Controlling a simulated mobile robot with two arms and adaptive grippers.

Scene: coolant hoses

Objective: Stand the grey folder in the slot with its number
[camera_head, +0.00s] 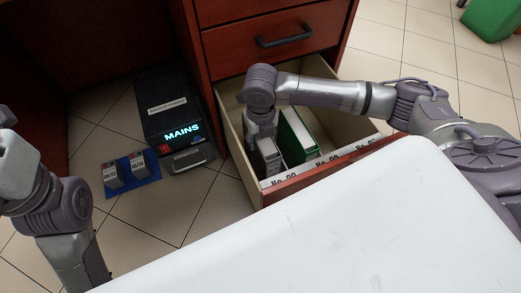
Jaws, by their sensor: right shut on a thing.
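The grey folder (269,160) is upright in the open drawer (229,150), at its left end behind the label "No 90" or similar, which is too small to read surely. My right gripper (262,135) reaches down into the drawer from above and is shut on the top of the grey folder. Whether the folder's lower edge touches the drawer floor is hidden by the front panel. A green folder (298,136) with white pages stands just to the right of it. My left arm is at the left edge; its gripper is out of the picture.
The drawer's front panel carries a white label strip (330,161) with several numbers. Right of the green folder the drawer has free room. A black box marked "MAINS" (178,115) and a blue mat (144,190) with two small grey units lie on the floor. A white surface fills the foreground.

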